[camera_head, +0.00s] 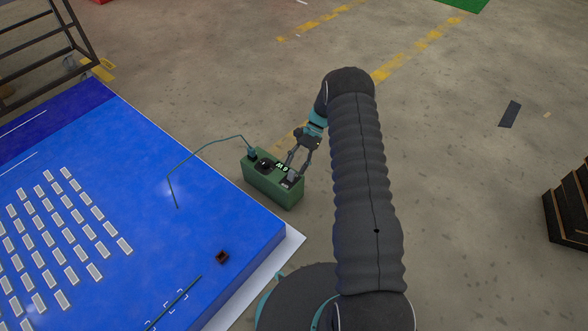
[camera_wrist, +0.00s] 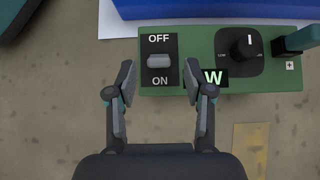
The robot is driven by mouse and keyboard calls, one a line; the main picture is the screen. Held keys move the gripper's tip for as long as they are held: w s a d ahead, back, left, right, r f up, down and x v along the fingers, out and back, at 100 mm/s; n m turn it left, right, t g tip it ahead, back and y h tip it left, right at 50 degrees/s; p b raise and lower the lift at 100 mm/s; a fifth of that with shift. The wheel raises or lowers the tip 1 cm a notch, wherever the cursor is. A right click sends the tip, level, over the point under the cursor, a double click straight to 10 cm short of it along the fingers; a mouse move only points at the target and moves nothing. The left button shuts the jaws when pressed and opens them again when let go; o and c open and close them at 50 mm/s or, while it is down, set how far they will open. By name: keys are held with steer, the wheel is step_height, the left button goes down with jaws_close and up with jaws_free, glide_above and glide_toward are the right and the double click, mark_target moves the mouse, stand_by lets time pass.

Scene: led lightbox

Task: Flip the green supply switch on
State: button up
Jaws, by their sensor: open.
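The green supply box (camera_head: 272,187) stands beside the blue lightbox panel in the head view, and it spans the top of the wrist view (camera_wrist: 202,84). Its switch (camera_wrist: 159,61) is a grey rocker on a black plate, with OFF above and ON below. Which side the rocker is pressed to, I cannot tell. My gripper (camera_wrist: 161,80) is open and empty, its fingertips on either side of the switch plate. In the head view my gripper (camera_head: 298,163) is over the right end of the box. Contact with the box cannot be made out.
A black knob (camera_wrist: 244,47) and a lit display (camera_wrist: 213,78) are right of the switch. A teal cable (camera_head: 203,142) runs from the box to the blue lightbox (camera_head: 150,160). A dark rack (camera_head: 45,55) stands at upper left. Concrete floor is open behind the box.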

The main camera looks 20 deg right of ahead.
steer(key=v, duration=0.9)
steer(key=shift+w+d+r, duration=0.15)
steer(key=shift+d+r, duration=0.05)
steer(key=s+f+n+h, duration=0.2)
steer(key=s+f, duration=0.1)
steer(key=s, duration=0.1)
steer(key=s+a+r+n+t+h+p, duration=0.1)
steer(key=s+r+n+t+h, duration=0.15)
steer(key=s+r, duration=0.7)
steer(key=s+a+r+n+t+h+p, duration=0.1)
steer(key=s+a+r+n+p, duration=0.2)
steer(key=r, duration=1.2)
steer(key=s+a+r+n+t+h+p, duration=0.1)
steer(key=s+a+r+t, duration=0.1)
steer(key=s+r, duration=0.8)
steer(key=s+a+r+n+t+p, duration=0.2)
steer(key=s+r+t, duration=0.3)
steer(key=s+r, duration=0.6)
steer(key=shift+a+h, duration=0.35)
steer(key=shift+a, duration=0.25)
